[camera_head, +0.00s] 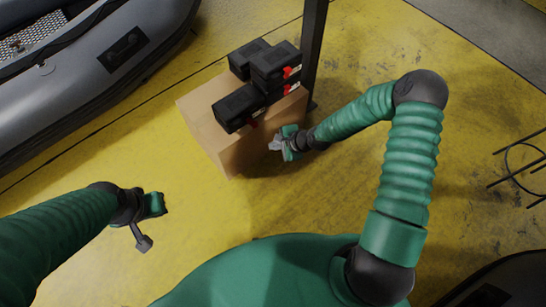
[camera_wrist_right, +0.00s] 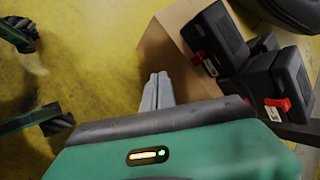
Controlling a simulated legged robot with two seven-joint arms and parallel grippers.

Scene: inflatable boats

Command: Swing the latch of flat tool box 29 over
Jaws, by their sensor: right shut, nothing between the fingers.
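Several black tool boxes with red latches sit on a cardboard box; I cannot read which is number 29. In the head view, one tool box (camera_head: 236,108) lies at the near left with a red latch (camera_head: 252,124), and another (camera_head: 275,62) is behind it with a red latch (camera_head: 287,72). The right wrist view shows one box (camera_wrist_right: 216,32) with its red latch (camera_wrist_right: 197,58) and another red latch (camera_wrist_right: 278,104) at right. My right gripper (camera_head: 276,143) is shut and empty beside the carton, apart from the latches; its fingers (camera_wrist_right: 157,90) are together. My left gripper (camera_head: 150,222) hangs lower left, its jaw state unclear.
The cardboard box (camera_head: 200,115) stands on the yellow floor (camera_head: 220,205). A dark post (camera_head: 313,45) rises just behind the tool boxes. A grey inflatable boat (camera_head: 100,60) lies at the upper left. A thin black rack (camera_head: 520,165) is at the right.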

